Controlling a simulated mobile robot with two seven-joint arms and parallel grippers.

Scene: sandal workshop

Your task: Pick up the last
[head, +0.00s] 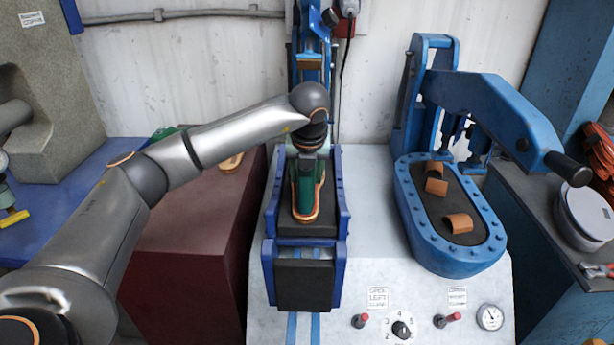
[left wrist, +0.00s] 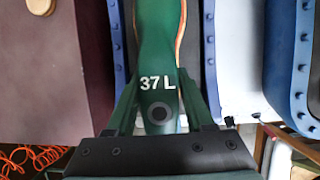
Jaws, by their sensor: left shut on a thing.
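The green last (head: 306,181) has a tan edge around its sole and points toward me, over the dark pad (head: 292,222) of the left blue-sided press. In the left wrist view the last (left wrist: 158,45) bears the white mark "37 L" and a dark round spot. My left gripper (head: 311,150) is shut on the heel end of the last, reaching from the back. Its fingers flank the last in the left wrist view. I cannot tell whether the last touches the pad. My right gripper is not in view.
A maroon block (head: 190,225) stands left of the press, with a tan sole-shaped piece (head: 231,162) on top. A blue lever press (head: 455,255) stands right, with tan curved pieces (head: 458,223) on its pad. Knobs and a gauge (head: 490,317) line the front. A round scale (head: 588,215) is far right.

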